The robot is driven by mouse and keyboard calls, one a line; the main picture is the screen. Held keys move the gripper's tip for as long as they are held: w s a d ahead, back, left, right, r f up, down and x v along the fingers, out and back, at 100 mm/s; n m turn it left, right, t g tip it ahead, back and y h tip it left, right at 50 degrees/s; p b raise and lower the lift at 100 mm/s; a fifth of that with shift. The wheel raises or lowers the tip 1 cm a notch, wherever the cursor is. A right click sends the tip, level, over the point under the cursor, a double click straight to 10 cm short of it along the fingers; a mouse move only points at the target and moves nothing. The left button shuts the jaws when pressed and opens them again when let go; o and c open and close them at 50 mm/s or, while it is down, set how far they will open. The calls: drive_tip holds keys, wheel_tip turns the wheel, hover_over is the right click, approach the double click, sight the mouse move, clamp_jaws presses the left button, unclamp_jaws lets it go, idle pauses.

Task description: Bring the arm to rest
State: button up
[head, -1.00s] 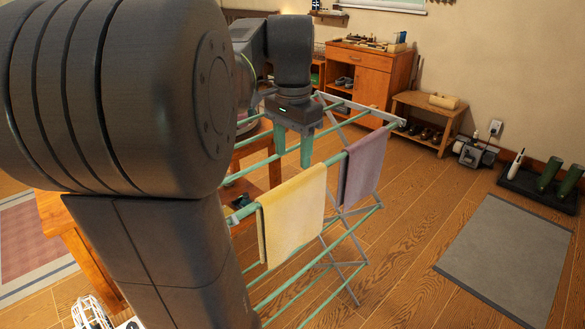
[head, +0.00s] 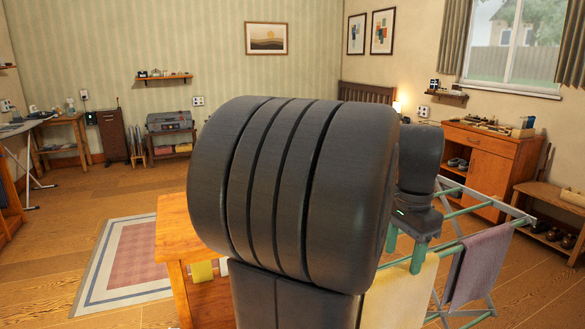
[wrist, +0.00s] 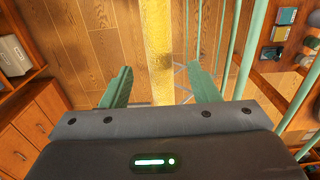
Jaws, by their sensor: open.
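My gripper (head: 405,252) hangs pointing down at the drying rack (head: 522,216), on the right of the head view. Its two green fingers are apart with nothing between them, as the wrist view (wrist: 160,84) also shows. A yellow towel (head: 402,295) hangs over the rack just below and beside the fingers. In the wrist view, the towel (wrist: 157,45) runs as a narrow strip beyond the gap between the fingers. A purple towel (head: 482,265) hangs farther right. My large dark arm link hides part of the rack and room.
A wooden table (head: 173,235) stands left of my arm, partly hidden. A wooden cabinet (head: 482,170) and a shoe bench (head: 560,210) stand by the right wall. A patterned rug (head: 130,265) lies on the left floor, with open floor around it.

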sight(401, 266)
wheel_tip(401, 266, down, 8)
drive_tip(key=shift+r+b, duration=0.1)
drive_tip(key=shift+b, duration=0.35)
drive_tip(key=shift+r+p, duration=0.4)
drive_tip(key=shift+r, duration=0.15)
drive_tip(key=shift+f+b, duration=0.4)
drive_tip(key=shift+f, duration=0.2)
wheel_tip(401, 266, up, 13)
drive_tip(key=shift+r+p, duration=0.1)
drive_tip(key=shift+p, duration=0.75)
wheel_tip(401, 266, down, 14)
drive_tip(key=shift+r+b, duration=0.1)
drive_tip(key=shift+b, duration=0.75)
wheel_tip(401, 266, up, 19)
drive_tip(key=p, duration=1.1)
drive_tip(key=shift+r, duration=0.15)
